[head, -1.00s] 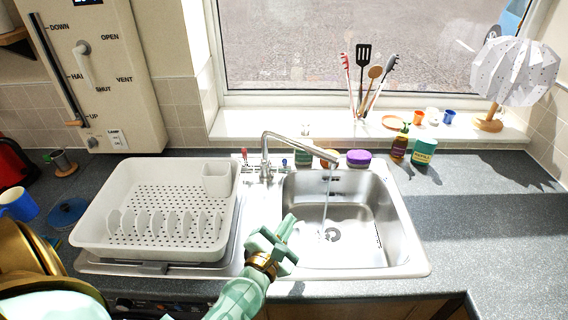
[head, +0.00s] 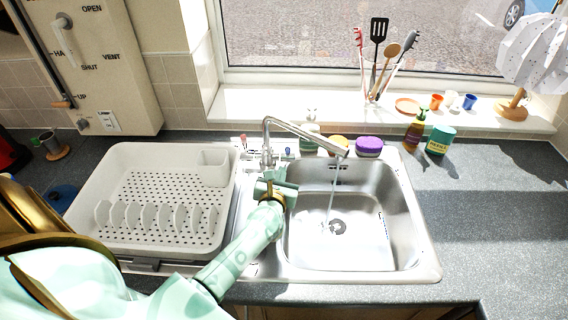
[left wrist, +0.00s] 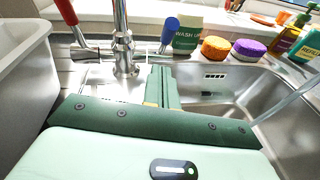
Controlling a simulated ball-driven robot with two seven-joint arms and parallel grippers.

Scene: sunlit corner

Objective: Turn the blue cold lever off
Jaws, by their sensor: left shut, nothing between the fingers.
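The blue cold lever (left wrist: 170,31) stands upright at the right of the tap (left wrist: 122,45) in the left wrist view. In the head view it is a small blue spot (head: 288,152) beside the tap base. The red hot lever (left wrist: 67,14) is on the tap's left and leans left. Water (head: 333,190) runs from the spout (head: 310,137) into the sink. My left gripper (head: 277,172) is shut and empty, at the sink's back left corner just in front of the tap. In the left wrist view its fingers (left wrist: 162,75) point toward the blue lever, apparently short of it. My right gripper is not in view.
A white dish rack (head: 150,245) fills the left of the sink unit. The steel basin (head: 395,225) lies right. A green wash-up container (left wrist: 188,36), an orange sponge (left wrist: 216,48) and a purple sponge (left wrist: 248,49) stand behind the basin. Soap bottles (head: 415,132) stand further right.

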